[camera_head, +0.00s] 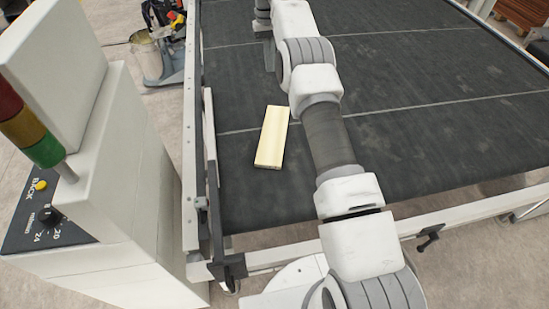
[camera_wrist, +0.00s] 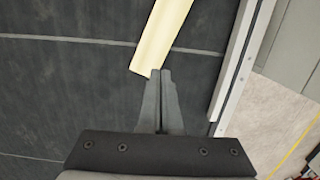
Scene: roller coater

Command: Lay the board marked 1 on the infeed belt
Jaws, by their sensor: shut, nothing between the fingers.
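A pale yellow wooden board (camera_head: 271,137) lies flat on the dark infeed belt (camera_head: 400,120), near the belt's left edge in the head view. No number can be read on it. The board also shows at the top of the wrist view (camera_wrist: 162,35), cut off by the frame's edge. My gripper (camera_wrist: 160,75) is shut and empty, its fingertips together just at the near end of the board in that view. I cannot tell whether they touch it. In the head view my arm hides the gripper.
A white cabinet with a red, yellow and green signal light (camera_head: 42,150) and a control panel stands left of the belt. A white rail (camera_head: 190,130) runs along the belt's left side. A bucket (camera_head: 147,58) stands on the floor behind. Most of the belt is clear.

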